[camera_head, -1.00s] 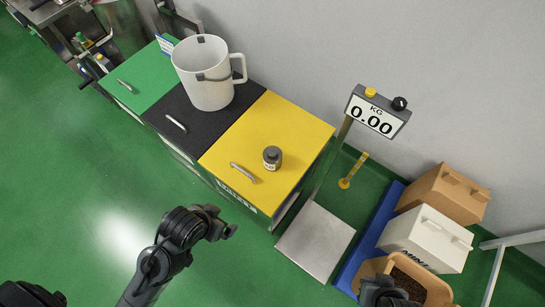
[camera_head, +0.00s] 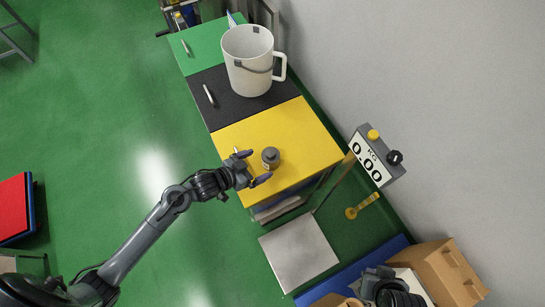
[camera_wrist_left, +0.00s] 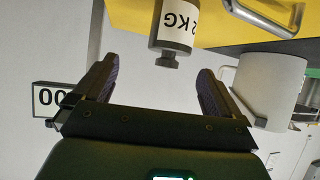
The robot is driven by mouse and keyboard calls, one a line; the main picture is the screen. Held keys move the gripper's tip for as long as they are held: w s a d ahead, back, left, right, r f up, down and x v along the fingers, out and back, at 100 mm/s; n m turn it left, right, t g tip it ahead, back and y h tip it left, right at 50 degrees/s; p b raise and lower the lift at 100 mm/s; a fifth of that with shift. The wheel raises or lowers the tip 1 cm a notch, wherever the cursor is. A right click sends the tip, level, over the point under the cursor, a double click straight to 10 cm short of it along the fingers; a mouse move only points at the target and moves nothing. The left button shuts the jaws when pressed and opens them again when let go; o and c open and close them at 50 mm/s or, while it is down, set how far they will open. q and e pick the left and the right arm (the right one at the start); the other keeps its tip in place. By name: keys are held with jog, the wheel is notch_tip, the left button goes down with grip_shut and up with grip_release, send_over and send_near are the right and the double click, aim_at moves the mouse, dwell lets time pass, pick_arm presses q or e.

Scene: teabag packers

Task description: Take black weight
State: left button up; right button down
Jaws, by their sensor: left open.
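The dark weight (camera_head: 270,157) stands on the yellow cabinet top (camera_head: 310,139). In the left wrist view the weight (camera_wrist_left: 176,28) shows a white label reading "KG" and a narrow dark knob. My left gripper (camera_head: 256,170) is open at the front edge of the yellow top, close to the weight. In the left wrist view the weight lies ahead of and between the two open fingers (camera_wrist_left: 158,82), not held. Part of my right gripper (camera_head: 388,284) shows at the lower right; its fingers are not clear.
A white jug (camera_head: 247,68) stands on the black cabinet top (camera_head: 216,110). A yellow-based post (camera_head: 352,212) and a brown box (camera_head: 449,270) stand near the wall.

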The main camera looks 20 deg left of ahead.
aim_at(267, 156)
pick_arm(q)
jog(key=shift+w+a+f, duration=0.1)
jog(key=shift+w, duration=0.5)
jog(key=shift+w+a+f, duration=0.1)
jog(key=shift+w, duration=0.45)
jog(key=shift+w+d+f+b, duration=0.3)
jog(key=shift+w+d+f, duration=0.25)
jog(key=shift+w+d, duration=0.3)
jog(key=shift+w+d+f, duration=0.1)
jog(key=shift+w+f, duration=0.05)
jog(key=shift+w, duration=0.05)
jog(key=shift+w+f, duration=0.2)
jog(key=shift+w, duration=0.05)
jog(key=shift+b+x, duration=0.45)
jog(key=shift+x, duration=1.95)
pick_arm(e)
jog(key=shift+s+a+f, duration=0.15)
jog(key=shift+a+f, duration=0.1)
jog(key=shift+f, duration=0.2)
jog(key=shift+s+a+f, duration=0.1)
jog(key=shift+a+f, duration=0.15)
jog(key=shift+f, duration=0.2)
pick_arm(q)
jog(key=shift+f, duration=0.15)
jog(key=shift+c, duration=0.4)
grip_shut()
jog(key=shift+w+r, duration=0.15)
jog(key=shift+r, duration=0.2)
pick_arm(e)
jog(key=shift+s, duration=0.1)
